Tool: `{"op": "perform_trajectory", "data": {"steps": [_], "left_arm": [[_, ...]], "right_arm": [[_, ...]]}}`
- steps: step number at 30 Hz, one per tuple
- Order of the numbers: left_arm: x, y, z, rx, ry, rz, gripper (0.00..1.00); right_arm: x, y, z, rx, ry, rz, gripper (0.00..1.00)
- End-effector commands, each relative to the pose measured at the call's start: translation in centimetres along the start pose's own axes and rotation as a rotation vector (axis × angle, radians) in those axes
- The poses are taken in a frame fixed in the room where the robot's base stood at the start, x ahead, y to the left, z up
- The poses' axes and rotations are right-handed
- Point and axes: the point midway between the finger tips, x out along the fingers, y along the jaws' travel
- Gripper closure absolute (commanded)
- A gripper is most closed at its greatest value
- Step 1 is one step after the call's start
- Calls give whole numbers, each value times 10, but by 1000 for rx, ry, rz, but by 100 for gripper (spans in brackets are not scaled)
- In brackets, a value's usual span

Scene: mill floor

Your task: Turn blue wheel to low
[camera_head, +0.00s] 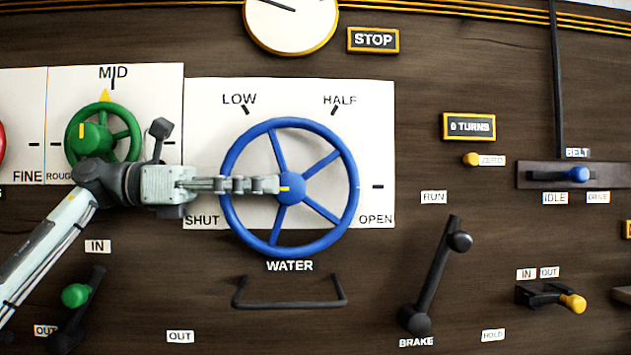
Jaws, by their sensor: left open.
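The blue wheel (347,222) is mounted on a white panel above the label WATER. Its panel reads SHUT at lower left, LOW at upper left, HALF at upper right and OPEN at lower right. I cannot tell whether the fingers touch the wheel. My right gripper is out of view.
A green wheel (133,128) set at MID is behind my left wrist, with a dark lever knob (160,128) close by. A dark bar handle (290,304) sits below the blue wheel. The brake lever (432,275) stands lower right.

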Motion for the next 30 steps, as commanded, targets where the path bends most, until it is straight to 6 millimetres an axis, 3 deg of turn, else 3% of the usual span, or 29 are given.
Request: {"op": "perform_trajectory", "data": {"steps": [6,12,24,30], "left_arm": [[46,0,2,-2,-1,-3,55],[72,0,1,-3,-1,-2,55],[80,0,0,-2,-2,1,55],[80,0,0,-2,-2,1,78]], "right_arm": [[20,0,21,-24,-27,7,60],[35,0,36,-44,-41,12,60],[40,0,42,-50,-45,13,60],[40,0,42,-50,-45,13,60]]}}
